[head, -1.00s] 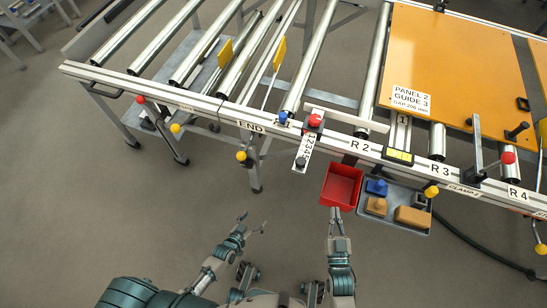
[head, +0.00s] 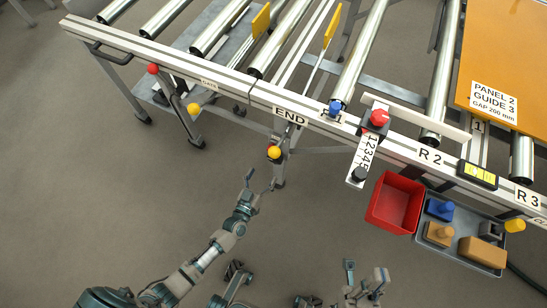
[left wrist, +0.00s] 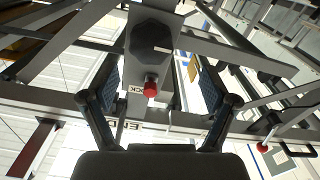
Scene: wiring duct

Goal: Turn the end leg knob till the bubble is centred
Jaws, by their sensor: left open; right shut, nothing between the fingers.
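The yellow end leg knob (head: 274,152) hangs below the rail label END. My left gripper (head: 260,180) is open just below and left of it, apart from it in the head view. My right gripper (head: 366,272) is shut and empty at the bottom.
A red bin (head: 396,203) and a grey tray (head: 462,255) with several blocks hang at the right of the rail. A numbered scale (head: 364,158) with a red knob (head: 379,118) projects from the rail. Open floor lies left of my left arm.

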